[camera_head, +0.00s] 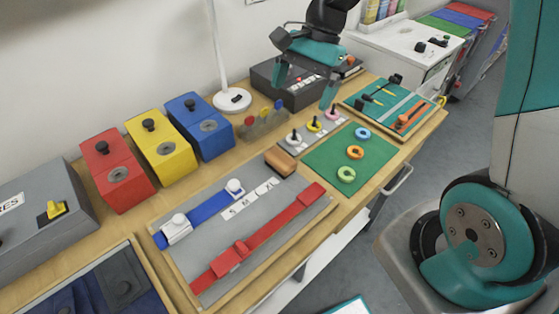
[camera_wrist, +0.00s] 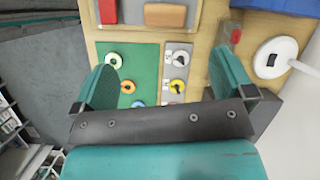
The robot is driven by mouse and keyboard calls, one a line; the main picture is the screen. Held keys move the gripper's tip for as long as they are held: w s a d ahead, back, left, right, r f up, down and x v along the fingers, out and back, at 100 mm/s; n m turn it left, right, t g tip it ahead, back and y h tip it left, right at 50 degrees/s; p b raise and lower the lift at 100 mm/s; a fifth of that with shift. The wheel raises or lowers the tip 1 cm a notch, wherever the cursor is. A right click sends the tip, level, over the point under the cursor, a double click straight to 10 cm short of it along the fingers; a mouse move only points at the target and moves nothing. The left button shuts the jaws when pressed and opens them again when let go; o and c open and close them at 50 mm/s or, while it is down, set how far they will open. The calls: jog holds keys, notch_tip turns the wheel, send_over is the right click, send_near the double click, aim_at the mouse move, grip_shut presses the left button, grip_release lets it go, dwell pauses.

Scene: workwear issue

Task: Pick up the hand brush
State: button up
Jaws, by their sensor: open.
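A brown block with a rounded top, apparently the hand brush (camera_head: 281,160), lies at the far end of the grey board that carries the blue and red straps. Its underside is not clear to me. It also shows at the top edge of the wrist view (camera_wrist: 165,14). My gripper (camera_head: 306,86) is open and empty, with its two teal fingers spread. It is in the air beyond the brush, above the area of the dark box and the peg strip. In the wrist view my gripper (camera_wrist: 168,55) has the brush ahead of its fingertips, apart from them.
A green mat (camera_head: 325,160) with coloured rings and a peg strip (camera_head: 292,138) lie beside the brush. Red (camera_head: 118,170), yellow (camera_head: 160,148) and blue (camera_head: 200,128) boxes stand along the wall. A white lamp (camera_head: 232,99) and dark box (camera_head: 300,92) stand behind.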

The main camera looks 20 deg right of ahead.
notch_tip(320, 180, down, 2)
jog(key=w+d+m, duration=0.2)
send_near(281, 157)
jog(key=shift+m, duration=0.3)
jog(key=x, duration=0.4)
jog(key=shift+d+f+p, duration=0.2)
jog(key=shift+f+p, duration=0.2)
jog(key=shift+a+p+x, duration=0.15)
jog(key=shift+p+x, duration=0.2)
jog(key=shift+x, duration=1.15)
jog(key=shift+a+p+x, duration=0.15)
jog(key=shift+p+x, duration=0.2)
jog(key=shift+x, duration=1.1)
jog(key=shift+r, duration=0.1)
jog(key=c, duration=0.8)
